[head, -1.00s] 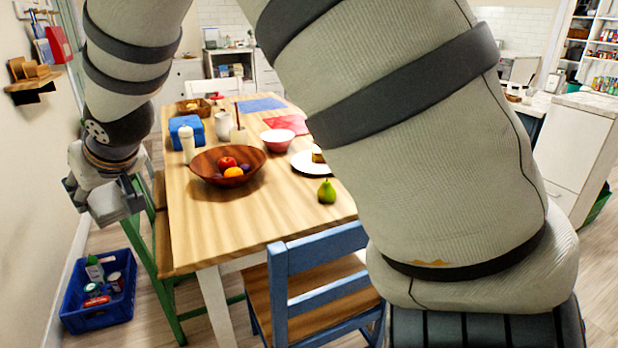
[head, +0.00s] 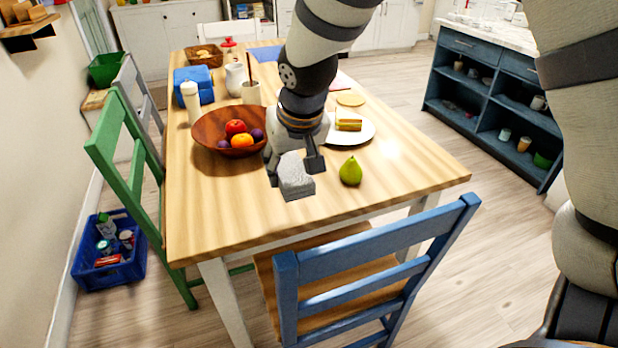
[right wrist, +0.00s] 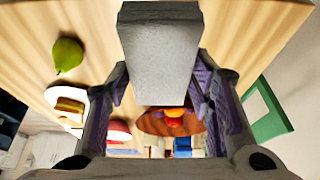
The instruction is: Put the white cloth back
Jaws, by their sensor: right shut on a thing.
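The white cloth (head: 297,177) is a folded, greyish-white block. My right gripper (head: 290,165) is shut on it near the front of the wooden table, between the fruit bowl and the pear. In the right wrist view the cloth (right wrist: 160,50) sticks out from between the two fingers (right wrist: 165,105). I cannot tell whether its lower edge touches the tabletop. My left gripper is not in view.
The table (head: 220,215) holds a brown fruit bowl (head: 205,128), a green pear (head: 350,171) and a plate (head: 365,132) with cake. A blue chair (head: 385,240), green chair (head: 105,145) and blue crate (head: 110,270) stand around it. Dark shelves (head: 490,75) are at right.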

